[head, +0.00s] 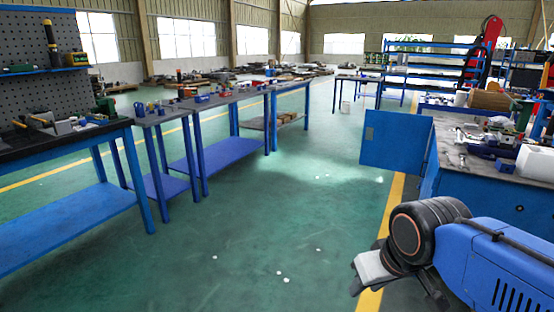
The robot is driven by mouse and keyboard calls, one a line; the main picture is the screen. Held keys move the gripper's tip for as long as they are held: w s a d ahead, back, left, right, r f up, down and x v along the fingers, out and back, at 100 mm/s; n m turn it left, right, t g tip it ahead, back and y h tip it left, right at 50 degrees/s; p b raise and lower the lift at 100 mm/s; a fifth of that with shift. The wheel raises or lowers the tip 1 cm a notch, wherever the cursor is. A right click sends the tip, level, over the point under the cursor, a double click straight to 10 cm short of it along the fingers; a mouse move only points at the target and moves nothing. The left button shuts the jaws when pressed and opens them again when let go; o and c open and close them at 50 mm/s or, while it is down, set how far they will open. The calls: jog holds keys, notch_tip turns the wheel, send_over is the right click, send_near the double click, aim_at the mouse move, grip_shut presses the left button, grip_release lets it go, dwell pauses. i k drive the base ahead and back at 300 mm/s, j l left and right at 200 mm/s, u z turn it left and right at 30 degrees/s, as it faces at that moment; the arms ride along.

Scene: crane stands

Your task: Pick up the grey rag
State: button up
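I cannot make out a grey rag for certain in the head view. My gripper (362,277) is at the lower right, at the end of my blue and black arm, above the green floor. A pale grey piece shows at its end; I cannot tell whether it is part of the gripper. The gap between the fingers is not clear, so open or shut does not show. The gripper is apart from the benches.
Blue-legged workbenches (62,218) with tools run along the left. A blue cabinet bench (480,190), its door (395,142) standing open, holds cluttered items on the right. Blue shelving (430,68) stands behind. The green floor between is mostly clear, with small white bits.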

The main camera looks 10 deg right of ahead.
aim_at(466, 126)
jog(key=i+z, duration=0.2)
jog(key=i, duration=0.25)
jog(key=i+j+z, duration=0.15)
jog(key=i, duration=0.35)
jog(key=i+z, duration=0.2)
jog(key=i, duration=0.25)
jog(key=i+j+z, duration=0.2)
jog(key=i, duration=0.25)
jog(key=i+l+z, duration=0.15)
jog(key=z, duration=0.25)
jog(key=i+z, duration=0.7)
jog(key=z, duration=0.15)
jog(key=i+j+z, duration=0.2)
jog(key=z, duration=0.2)
jog(key=i, duration=0.05)
